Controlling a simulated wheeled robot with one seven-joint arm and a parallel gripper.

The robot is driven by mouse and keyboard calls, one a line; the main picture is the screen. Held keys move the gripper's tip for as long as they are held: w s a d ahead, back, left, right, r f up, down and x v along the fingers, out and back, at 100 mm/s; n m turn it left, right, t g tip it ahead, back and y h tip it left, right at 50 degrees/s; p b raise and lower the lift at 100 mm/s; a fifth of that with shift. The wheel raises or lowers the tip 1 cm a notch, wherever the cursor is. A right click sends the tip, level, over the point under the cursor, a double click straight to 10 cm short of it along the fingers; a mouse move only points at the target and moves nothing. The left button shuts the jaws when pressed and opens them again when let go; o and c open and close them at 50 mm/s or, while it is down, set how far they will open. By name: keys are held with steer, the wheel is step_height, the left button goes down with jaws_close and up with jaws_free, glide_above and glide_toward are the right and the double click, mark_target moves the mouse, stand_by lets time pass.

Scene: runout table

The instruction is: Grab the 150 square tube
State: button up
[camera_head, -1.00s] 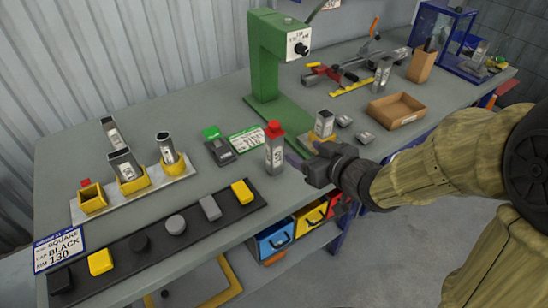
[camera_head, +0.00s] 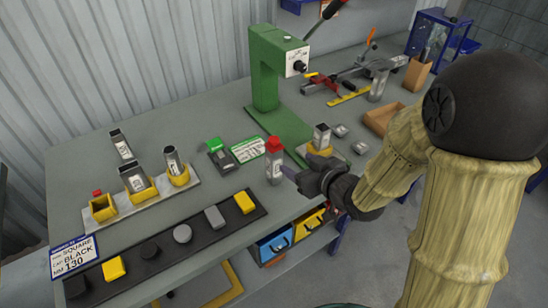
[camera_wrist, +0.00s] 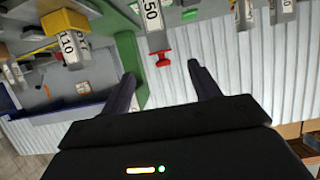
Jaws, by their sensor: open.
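A grey square tube (camera_head: 274,174) with a red top stands upright near the table's front edge in the head view. In the wrist view the tube (camera_wrist: 153,20) hangs inverted at the top, its label partly cut off and reading "50". Its red top points down between my fingertips in that picture. My gripper (camera_wrist: 160,76) is open and empty, its two dark fingers spread. In the head view my gripper (camera_head: 301,178) is just right of the tube, at about its height. I cannot tell whether a finger touches it.
A green press (camera_head: 270,75) stands behind, with another tube (camera_head: 321,136) in a yellow holder at its base. A rack (camera_head: 150,198) of yellow holders with tubes is at left. A black strip (camera_head: 132,262) of caps runs along the front. A label card (camera_head: 74,256) reads SQUARE BLACK 130.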

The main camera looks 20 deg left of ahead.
mark_target(278, 153)
steer(key=p, duration=0.3)
steer(key=shift+w+a, duration=0.1)
steer(key=p+x, duration=0.1)
steer(key=x, duration=0.5)
steer(key=p+x, duration=0.1)
steer(key=x, duration=0.3)
steer(key=shift+f+p, duration=0.3)
steer(key=shift+p+x, duration=1.3)
steer(key=shift+x, duration=1.15)
jaws_close()
